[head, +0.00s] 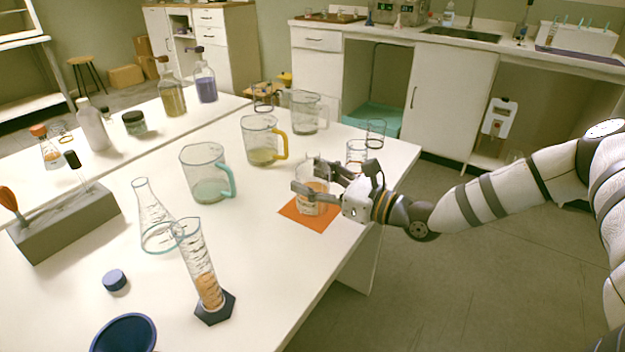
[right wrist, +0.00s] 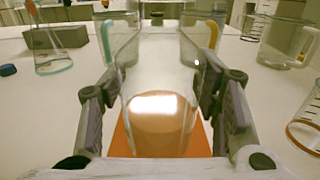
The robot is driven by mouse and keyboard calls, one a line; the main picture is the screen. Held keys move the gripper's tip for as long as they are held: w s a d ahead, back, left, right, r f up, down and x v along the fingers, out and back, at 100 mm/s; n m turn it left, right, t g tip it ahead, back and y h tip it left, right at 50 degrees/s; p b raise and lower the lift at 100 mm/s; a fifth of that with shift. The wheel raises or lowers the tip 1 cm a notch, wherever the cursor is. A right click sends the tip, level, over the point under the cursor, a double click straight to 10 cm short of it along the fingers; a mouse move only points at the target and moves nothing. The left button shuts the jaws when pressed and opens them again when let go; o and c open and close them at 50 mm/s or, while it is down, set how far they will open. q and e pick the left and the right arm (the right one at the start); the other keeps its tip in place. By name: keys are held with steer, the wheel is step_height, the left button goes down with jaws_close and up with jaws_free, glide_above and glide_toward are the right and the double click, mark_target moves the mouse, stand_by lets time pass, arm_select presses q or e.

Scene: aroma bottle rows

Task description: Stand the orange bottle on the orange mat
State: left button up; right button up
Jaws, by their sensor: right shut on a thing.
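The orange bottle appears as a clear glass vessel with orange contents (head: 311,204). It looks upright over the orange mat (head: 291,209), at the right front edge of the white table. My right gripper (head: 309,177) is shut on its sides, one finger on each side. In the right wrist view the vessel (right wrist: 160,108) fills the space between the fingers, and the mat (right wrist: 121,146) shows below and around it. Whether its base touches the mat I cannot tell. My left gripper is not in view.
A yellow-handled jug (head: 259,148) and a teal-handled jug (head: 205,185) stand behind and left of the mat. A small glass (head: 356,151) stands close behind my gripper. A tall measuring cylinder (head: 198,262) and a flask (head: 152,225) stand at the left front.

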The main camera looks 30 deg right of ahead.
steer(key=shift+f, duration=0.15)
steer(key=o, duration=1.5)
steer(key=shift+r, duration=0.2)
steer(key=shift+s+d+r, duration=0.1)
steer(key=shift+s+r, duration=0.05)
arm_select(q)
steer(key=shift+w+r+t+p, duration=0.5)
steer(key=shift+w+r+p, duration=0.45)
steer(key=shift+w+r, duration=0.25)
arm_select(e)
steer(key=v, duration=1.1)
steer(key=shift+s, duration=0.3)
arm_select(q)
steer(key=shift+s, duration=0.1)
